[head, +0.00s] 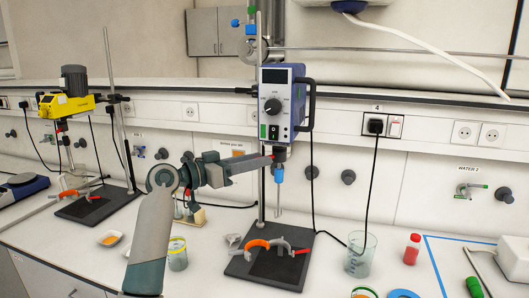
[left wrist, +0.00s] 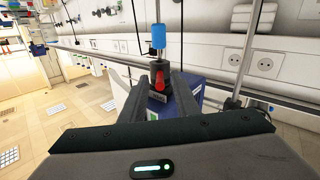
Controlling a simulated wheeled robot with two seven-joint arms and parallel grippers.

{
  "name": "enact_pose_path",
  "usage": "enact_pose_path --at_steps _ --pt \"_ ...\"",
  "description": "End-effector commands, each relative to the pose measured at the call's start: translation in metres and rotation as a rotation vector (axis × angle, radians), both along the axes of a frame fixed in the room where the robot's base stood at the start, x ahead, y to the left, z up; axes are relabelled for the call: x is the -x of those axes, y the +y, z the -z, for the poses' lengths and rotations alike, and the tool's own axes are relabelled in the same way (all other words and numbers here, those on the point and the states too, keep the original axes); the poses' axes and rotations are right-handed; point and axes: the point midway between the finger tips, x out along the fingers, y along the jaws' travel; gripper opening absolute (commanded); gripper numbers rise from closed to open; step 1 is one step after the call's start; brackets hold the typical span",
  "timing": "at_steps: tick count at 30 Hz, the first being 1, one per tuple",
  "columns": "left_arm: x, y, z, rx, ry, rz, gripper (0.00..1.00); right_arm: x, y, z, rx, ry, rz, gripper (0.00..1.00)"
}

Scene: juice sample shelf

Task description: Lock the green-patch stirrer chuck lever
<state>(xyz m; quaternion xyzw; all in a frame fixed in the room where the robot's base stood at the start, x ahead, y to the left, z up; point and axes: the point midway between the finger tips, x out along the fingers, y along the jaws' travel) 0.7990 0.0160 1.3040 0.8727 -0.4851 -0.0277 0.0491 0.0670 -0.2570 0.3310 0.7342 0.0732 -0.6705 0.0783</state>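The stirrer (head: 283,100) with a green patch (head: 263,131) on its blue-and-grey box hangs on a stand. Its dark chuck (head: 279,154) is below the box, with a blue collar (head: 279,175) and thin shaft under it. In the left wrist view, the chuck (left wrist: 157,67) carries a red lever (left wrist: 160,81) facing me. The blue collar (left wrist: 158,38) also shows there. My left gripper (head: 268,162) is at the chuck from the left. In the left wrist view its fingers (left wrist: 158,88) stand apart on either side of the lever; contact is unclear. My right gripper is out of view.
A yellow stirrer (head: 66,105) stands on another stand at left. Below the green-patch stirrer are a black stand base (head: 270,266) and an orange-handled clamp (head: 262,245). A beaker (head: 361,255) and red-capped bottle (head: 412,249) stand to the right. A black cable hangs beside the stirrer.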

Motion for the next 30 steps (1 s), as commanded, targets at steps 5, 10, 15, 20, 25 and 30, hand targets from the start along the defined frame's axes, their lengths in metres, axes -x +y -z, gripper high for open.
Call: enact_pose_path --at_steps 5,10,15,20,25,30 --pt "-0.011 -0.018 -0.002 0.001 0.0 0.001 0.28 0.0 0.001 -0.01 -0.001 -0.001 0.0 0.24" --pt "-0.015 -0.025 -0.001 -0.001 -0.001 0.0 0.28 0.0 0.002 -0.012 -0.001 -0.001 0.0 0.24" --pt "-0.016 -0.026 0.0 -0.001 -0.001 0.0 0.28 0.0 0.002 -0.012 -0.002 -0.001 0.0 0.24" --pt "-0.016 -0.026 0.0 -0.001 -0.001 0.0 0.21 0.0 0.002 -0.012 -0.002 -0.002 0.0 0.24" --pt "-0.016 -0.026 0.0 -0.001 -0.001 -0.001 0.0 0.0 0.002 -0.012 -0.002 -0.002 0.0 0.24" --pt "-0.016 -0.026 0.0 0.0 -0.001 -0.001 0.0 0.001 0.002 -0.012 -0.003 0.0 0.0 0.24"
